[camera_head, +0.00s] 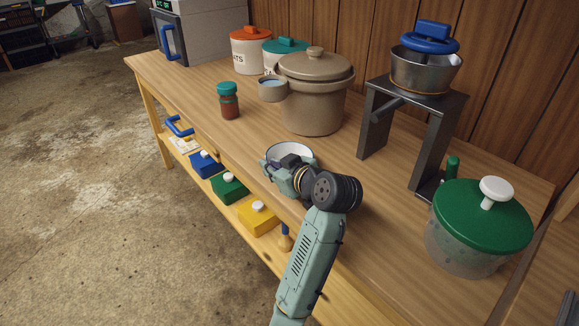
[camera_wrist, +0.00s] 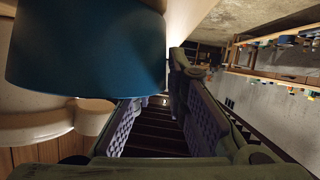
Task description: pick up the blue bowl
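A bowl (camera_head: 290,149) with a pale inside stands on the bench, partly hidden behind my gripper. A large blue curved surface (camera_wrist: 85,50), seemingly this bowl's outside, fills the upper left of the wrist view. My gripper (camera_head: 279,170) is at the bowl's near side in the head view. In the wrist view my gripper (camera_wrist: 166,98) has its two purple-padded fingers apart, with nothing clearly held between them. The blue surface covers part of the left finger's far end. I cannot tell whether they touch.
A beige lidded crock (camera_head: 315,100) stands behind the bowl. A red jar (camera_head: 228,103) is to the left, and a dark metal stand (camera_head: 437,145) and green-lidded pot (camera_head: 475,245) to the right. Colored boxes (camera_head: 229,187) sit on the lower shelf. Bench left of the bowl is clear.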

